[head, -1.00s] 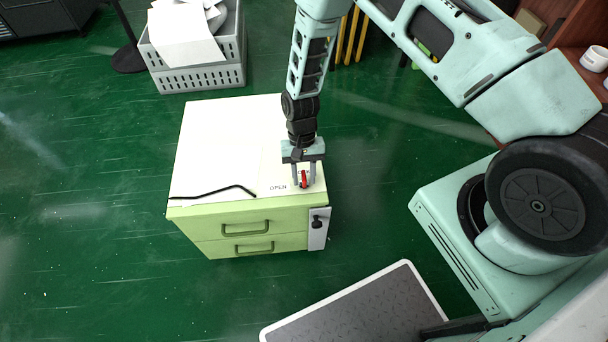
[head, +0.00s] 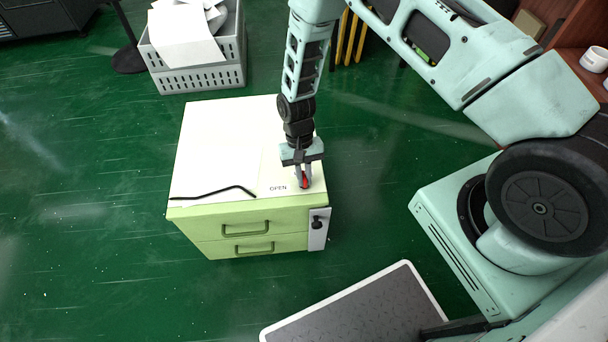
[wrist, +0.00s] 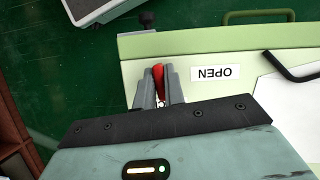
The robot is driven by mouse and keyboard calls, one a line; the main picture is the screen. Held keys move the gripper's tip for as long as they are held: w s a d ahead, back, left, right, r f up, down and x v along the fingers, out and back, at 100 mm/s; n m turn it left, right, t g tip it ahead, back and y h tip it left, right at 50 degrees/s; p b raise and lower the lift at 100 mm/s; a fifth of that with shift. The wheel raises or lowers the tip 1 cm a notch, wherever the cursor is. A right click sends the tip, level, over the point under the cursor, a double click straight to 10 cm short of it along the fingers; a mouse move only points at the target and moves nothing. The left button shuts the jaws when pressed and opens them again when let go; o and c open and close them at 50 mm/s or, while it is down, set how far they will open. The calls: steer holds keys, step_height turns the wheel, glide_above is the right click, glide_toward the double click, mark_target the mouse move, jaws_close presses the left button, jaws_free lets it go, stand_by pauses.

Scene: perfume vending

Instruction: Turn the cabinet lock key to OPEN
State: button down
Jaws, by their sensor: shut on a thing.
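The pale green cabinet (head: 190,223) stands on the floor with a white top and two drawers.
A black bent rod (head: 215,192) lies on the cabinet top, left of the label. A grey plate with a black knob (head: 318,222) is on the front right. A grey crate with papers (head: 200,77) stands behind. A grey mat (head: 360,318) lies in front.

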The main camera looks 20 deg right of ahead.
steer(key=n+h, duration=0.1)
steer(key=n, duration=0.3)
steer(key=shift+h, duration=0.3)
steer(key=n+h, duration=0.1)
steer(key=n, duration=0.3)
steer(key=shift+t+p, duration=0.3)
steer(key=shift+t, duration=0.1)
steer(key=n, duration=0.2)
steer(key=n+t+h, duration=0.1)
steer(key=n, duration=0.1)
steer(key=shift+n+h+p, duration=0.3)
steer(key=shift+n+t+h+p, duration=0.35)
steer(key=shift+n+t, duration=0.35)
steer(key=shift+n, duration=1.2)
steer(key=c, duration=1.5)
jaws_free()
steer(key=shift+r, duration=0.1)
